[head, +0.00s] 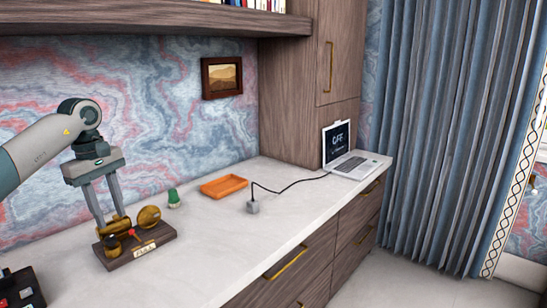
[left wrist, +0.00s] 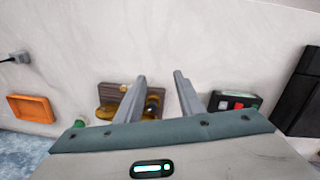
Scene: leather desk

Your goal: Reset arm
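My left gripper (head: 109,203) hangs over the desk in the head view, with its two grey fingers pointing down. In the left wrist view the fingers (left wrist: 160,78) are spread apart with nothing between the tips. The same stand (left wrist: 117,90) shows behind one finger in the left wrist view. My right gripper is not in either view.
A green-topped object (head: 174,198), an orange tray (head: 224,186) and a grey block with a black cable (head: 253,206) stand right of the stand. The cable leads to a laptop (head: 352,160). A black box with buttons (head: 20,288) is at the lower left.

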